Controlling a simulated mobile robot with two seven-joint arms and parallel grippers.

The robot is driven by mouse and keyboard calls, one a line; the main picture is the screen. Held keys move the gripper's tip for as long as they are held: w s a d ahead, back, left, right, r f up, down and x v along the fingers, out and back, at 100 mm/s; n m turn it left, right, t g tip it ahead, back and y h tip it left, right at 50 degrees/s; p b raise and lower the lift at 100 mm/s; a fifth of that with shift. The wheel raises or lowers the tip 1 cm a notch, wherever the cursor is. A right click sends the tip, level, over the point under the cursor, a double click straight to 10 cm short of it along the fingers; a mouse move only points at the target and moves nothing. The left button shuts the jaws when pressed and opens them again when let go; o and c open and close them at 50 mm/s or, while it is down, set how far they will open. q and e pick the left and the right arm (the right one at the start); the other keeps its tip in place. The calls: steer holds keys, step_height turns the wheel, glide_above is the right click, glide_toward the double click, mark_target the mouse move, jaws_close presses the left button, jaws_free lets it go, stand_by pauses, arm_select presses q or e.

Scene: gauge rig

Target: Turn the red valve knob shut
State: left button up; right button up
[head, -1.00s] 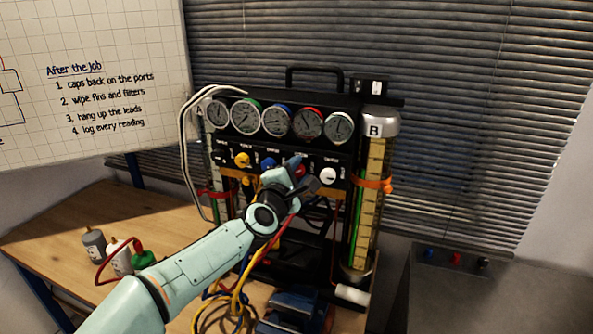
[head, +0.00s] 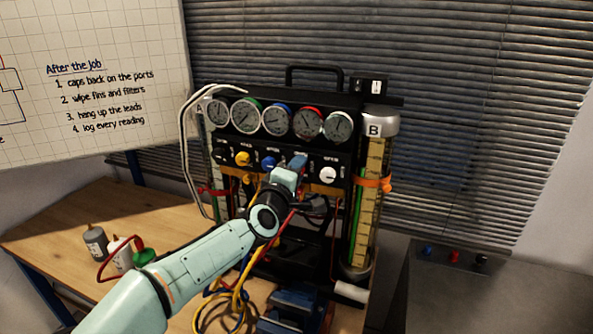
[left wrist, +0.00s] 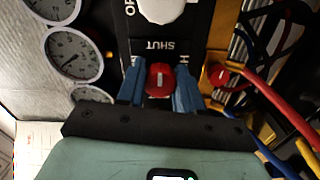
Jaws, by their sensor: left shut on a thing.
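The red valve knob (left wrist: 159,81) is on the black panel (left wrist: 166,30) in the left wrist view, beside a printed "SHUT" label that appears upside down. My left gripper (left wrist: 160,88) has one blue finger on each side of the knob and is shut on it. In the head view my left gripper (head: 297,164) is at the rig's front panel, and it hides the red knob. I cannot make out which way the knob points. My right gripper is in neither view.
A white knob (head: 328,175) is just right of the gripper; blue (head: 268,163) and yellow (head: 243,158) knobs are left. Gauges (head: 276,118) line the panel above. Hoses (head: 240,295) hang below. Cylinder B (head: 367,210) stands at the right. Bottles (head: 95,243) stand on the wooden bench (head: 150,215).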

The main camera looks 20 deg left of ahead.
arm_select(q)
steer(key=shift+d, duration=0.1)
steer(key=o, duration=1)
steer(key=shift+o, duration=0.2)
steer(key=s+b, duration=0.2)
steer(key=s, duration=1.1)
steer(key=shift+s+d, duration=0.25)
steer(key=shift+d, duration=0.15)
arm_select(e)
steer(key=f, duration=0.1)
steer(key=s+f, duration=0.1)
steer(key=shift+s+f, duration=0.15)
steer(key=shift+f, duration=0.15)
